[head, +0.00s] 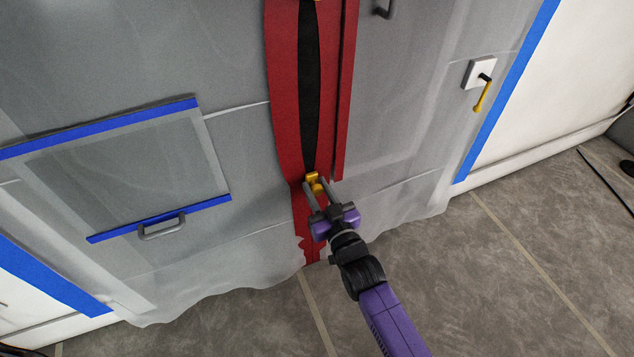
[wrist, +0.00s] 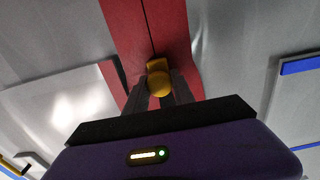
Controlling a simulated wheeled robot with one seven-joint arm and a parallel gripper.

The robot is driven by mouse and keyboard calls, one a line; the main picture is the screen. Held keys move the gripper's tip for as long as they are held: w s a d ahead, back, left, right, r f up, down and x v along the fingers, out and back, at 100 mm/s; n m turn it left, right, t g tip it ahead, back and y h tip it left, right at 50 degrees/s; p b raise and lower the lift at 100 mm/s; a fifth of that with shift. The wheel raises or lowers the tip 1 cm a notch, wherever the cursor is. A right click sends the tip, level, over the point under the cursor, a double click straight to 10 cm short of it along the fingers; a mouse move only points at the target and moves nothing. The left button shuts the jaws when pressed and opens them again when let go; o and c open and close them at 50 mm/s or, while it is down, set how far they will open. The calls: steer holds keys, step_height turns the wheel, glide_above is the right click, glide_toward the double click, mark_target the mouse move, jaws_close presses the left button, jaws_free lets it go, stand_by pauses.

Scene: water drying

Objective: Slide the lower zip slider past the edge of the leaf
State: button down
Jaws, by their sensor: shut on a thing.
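The lower zip slider (head: 312,178) is a small yellow piece on the red zip strip (head: 281,90), low on the grey plastic sheet. My gripper (head: 316,186) is shut on it from below. In the wrist view the yellow slider (wrist: 159,80) sits between my two dark fingertips (wrist: 160,88). Above the slider the zip is parted, with a dark opening (head: 310,90) between its red edges. Below it the red strip runs on, partly hidden by my gripper. I cannot tell where the leaf's edge lies.
A blue-edged flap (head: 150,165) with a grey handle (head: 162,226) is on the left.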

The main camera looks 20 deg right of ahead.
step_height(320, 180, down, 7)
steer(key=b, duration=0.4)
steer(key=shift+f, duration=0.1)
steer(key=c, duration=1.1)
jaws_free()
steer(key=shift+s+p, duration=1.3)
steer(key=shift+s, duration=2.65)
